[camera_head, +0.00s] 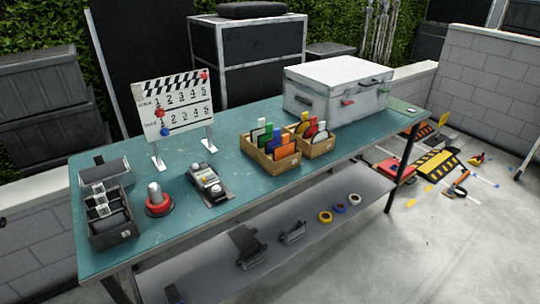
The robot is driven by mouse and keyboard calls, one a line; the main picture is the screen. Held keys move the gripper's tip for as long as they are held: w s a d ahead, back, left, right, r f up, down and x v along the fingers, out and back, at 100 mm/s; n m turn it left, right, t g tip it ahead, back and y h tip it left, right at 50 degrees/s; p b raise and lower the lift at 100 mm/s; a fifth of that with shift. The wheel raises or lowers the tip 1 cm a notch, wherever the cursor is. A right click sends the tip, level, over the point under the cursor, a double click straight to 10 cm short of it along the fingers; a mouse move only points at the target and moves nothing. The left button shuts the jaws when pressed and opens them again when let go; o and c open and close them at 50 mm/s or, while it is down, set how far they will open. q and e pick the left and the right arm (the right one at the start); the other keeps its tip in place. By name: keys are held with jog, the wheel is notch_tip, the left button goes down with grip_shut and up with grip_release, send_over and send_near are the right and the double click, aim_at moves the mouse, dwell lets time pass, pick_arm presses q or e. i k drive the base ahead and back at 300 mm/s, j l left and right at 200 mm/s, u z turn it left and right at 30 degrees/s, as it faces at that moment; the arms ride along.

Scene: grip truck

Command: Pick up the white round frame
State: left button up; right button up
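A small white ring (354,199) lies on the lower shelf of the table, toward its right end. It is the only white round ring-shaped thing I can make out. A blue-and-white ring (339,208) and a yellow ring (325,217) lie beside it in a row, to its left. The white ring looks flat and uncovered. Neither of my grippers shows in the head view.
The green tabletop (232,118) above the shelf holds a white case (335,88), wooden boxes of coloured cards (271,153), a clapper-style board (172,104) and a black tray (112,222). Dark clamp-like items (248,244) lie left on the shelf. Concrete floor in front is clear.

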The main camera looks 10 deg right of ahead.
aim_at(323, 134)
jog(key=i+l+u, duration=0.1)
jog(key=i+l, duration=0.65)
jog(key=i, duration=0.05)
